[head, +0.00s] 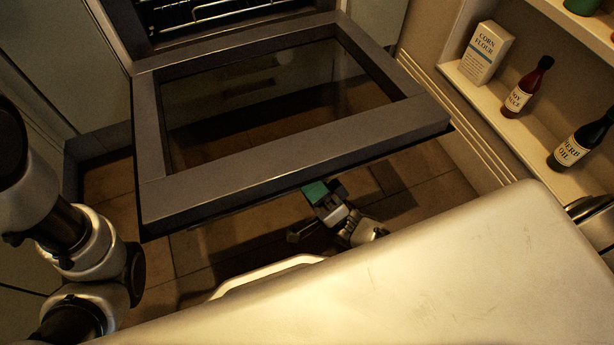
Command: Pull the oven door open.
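The oven door (290,150) is hinged down and open, lying close to level, with its dark glass window in a grey frame. Above it the oven cavity with a wire rack (205,12) shows at the top. A gripper (318,192) with a teal part shows just beneath the door's near edge. Its arm runs to the lower right behind my pale body, so I take it as my right one. Its fingers are partly hidden by the door, and I cannot tell whether they touch it. My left arm (85,245) is at the left; its gripper is out of view.
A shelf at the right holds a corn flour box (485,53), a soy sauce bottle (527,88) and a herb oil bottle (580,142). Cabinet fronts flank the oven. Tiled floor (205,255) shows below the door. My pale body fills the lower right.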

